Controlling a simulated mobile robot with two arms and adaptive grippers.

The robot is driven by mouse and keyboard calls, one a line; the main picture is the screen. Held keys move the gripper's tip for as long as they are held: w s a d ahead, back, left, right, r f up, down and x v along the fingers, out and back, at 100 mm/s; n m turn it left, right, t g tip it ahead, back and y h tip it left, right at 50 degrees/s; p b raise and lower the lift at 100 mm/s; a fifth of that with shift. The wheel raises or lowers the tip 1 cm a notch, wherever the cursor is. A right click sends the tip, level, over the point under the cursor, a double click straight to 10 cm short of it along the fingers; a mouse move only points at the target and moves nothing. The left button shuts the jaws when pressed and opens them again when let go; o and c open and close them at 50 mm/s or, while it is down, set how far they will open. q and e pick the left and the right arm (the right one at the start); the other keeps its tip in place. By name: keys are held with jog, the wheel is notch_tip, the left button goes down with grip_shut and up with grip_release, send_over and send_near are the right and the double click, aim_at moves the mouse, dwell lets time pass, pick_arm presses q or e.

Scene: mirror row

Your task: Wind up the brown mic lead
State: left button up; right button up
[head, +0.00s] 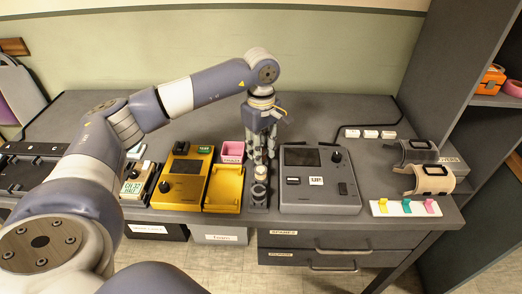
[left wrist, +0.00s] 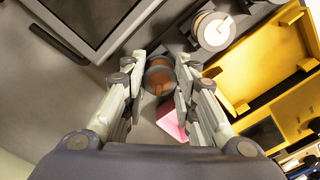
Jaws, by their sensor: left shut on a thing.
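The brown mic lead (left wrist: 158,80) shows in the left wrist view as a brown round on a dark reel, between the fingers of my left gripper (left wrist: 159,92). In the head view my left gripper (head: 262,151) points down behind a small dark stand (head: 259,198) with a cream-topped round piece (head: 261,172). The gripper is shut on the brown lead's reel, and its fingers hide the reel in the head view. The cream-topped piece also shows ahead of the fingers in the left wrist view (left wrist: 213,31). My right gripper is not in view.
A grey device with a screen (head: 318,188) stands close on the right. A yellow open tray (head: 224,187) and a pink box (head: 232,150) stand close on the left. A black cable (head: 345,128) lies at the back right. The back of the bench is mostly clear.

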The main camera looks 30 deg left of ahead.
pick_arm(q)
jog(key=m, duration=0.4)
jog(key=shift+f+m+b, duration=0.1)
jog(key=shift+m+b, duration=0.2)
jog(key=shift+b, duration=0.05)
jog(key=m, duration=0.4)
jog(key=shift+b, duration=0.3)
jog(key=o, duration=0.8)
jog(key=shift+o, duration=1.2)
